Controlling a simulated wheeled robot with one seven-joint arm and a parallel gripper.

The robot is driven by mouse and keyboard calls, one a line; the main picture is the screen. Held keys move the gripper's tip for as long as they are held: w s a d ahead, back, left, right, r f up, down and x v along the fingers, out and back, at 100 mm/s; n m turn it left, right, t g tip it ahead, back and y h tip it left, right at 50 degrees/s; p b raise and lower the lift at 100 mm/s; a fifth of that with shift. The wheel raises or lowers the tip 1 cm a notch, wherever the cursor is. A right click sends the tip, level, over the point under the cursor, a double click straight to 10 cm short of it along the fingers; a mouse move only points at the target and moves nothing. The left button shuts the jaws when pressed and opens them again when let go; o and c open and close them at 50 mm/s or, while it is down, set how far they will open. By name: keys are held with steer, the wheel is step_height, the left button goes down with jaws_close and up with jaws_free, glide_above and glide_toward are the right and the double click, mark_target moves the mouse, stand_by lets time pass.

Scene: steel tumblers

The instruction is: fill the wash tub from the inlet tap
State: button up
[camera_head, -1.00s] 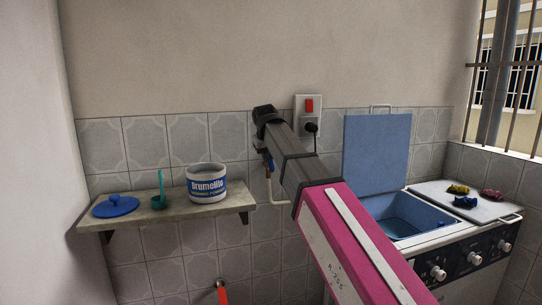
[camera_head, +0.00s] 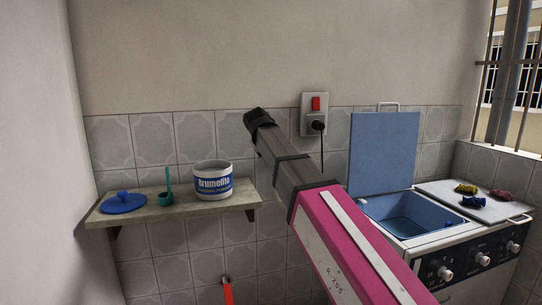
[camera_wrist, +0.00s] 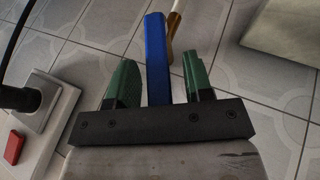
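The wash tub (camera_head: 372,207) is the blue basin of a white twin-tub machine at the right of the head view. Its blue lid stands open behind it. The inside looks dark blue, and I cannot tell the water level. The inlet tap's blue lever (camera_wrist: 157,62) shows in the wrist view, with a brass and whitish piece (camera_wrist: 174,28) beyond it. My gripper (camera_wrist: 158,58) has green fingers, open and apart, with the lever between them and visible gaps on both sides. In the head view my arm hides the tap and the fingers.
A socket with a red switch (camera_head: 316,103) and black plug is close to my wrist. A wall shelf (camera_head: 165,219) at left holds a Brumelite tub (camera_head: 212,182), blue lid (camera_head: 123,203) and green scoop (camera_head: 169,190). A red-handled fitting (camera_head: 227,290) is low on the wall.

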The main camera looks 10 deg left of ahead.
steer(key=v, duration=1)
steer(key=shift+s+r, duration=0.2)
steer(key=shift+r, duration=0.15)
stand_by(0.8)
